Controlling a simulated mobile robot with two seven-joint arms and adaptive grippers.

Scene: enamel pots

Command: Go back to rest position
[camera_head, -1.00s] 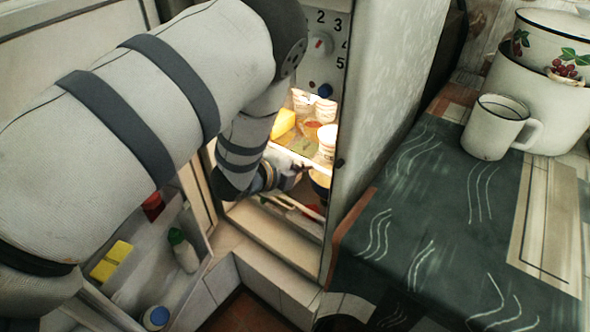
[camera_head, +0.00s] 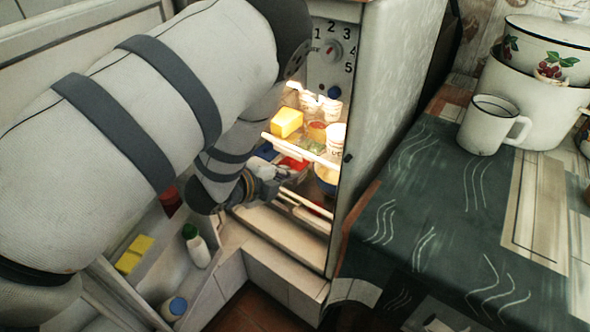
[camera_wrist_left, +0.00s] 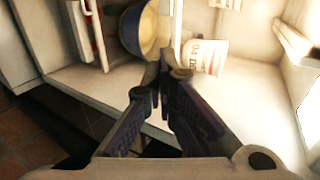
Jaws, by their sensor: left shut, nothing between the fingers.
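My left arm crosses the head view from the left, and its gripper (camera_head: 285,174) is at the opening of the lit, open fridge (camera_head: 405,90). In the left wrist view the fingers (camera_wrist_left: 167,62) are closed together with nothing between them. Just beyond them are a bowl (camera_wrist_left: 139,30), blue outside and yellowish inside, and a white printed tub (camera_wrist_left: 206,57). The bowl (camera_head: 327,177) is right of the gripper in the head view, under a shelf. My right gripper is in neither view.
A yellow block (camera_head: 286,122) and several tubs stand on the shelf above the gripper. The open door's racks hold a white bottle (camera_head: 196,246) and a yellow pack (camera_head: 133,254), below my arm. A table (camera_head: 440,215) with a mug (camera_head: 493,125) and pots is at right.

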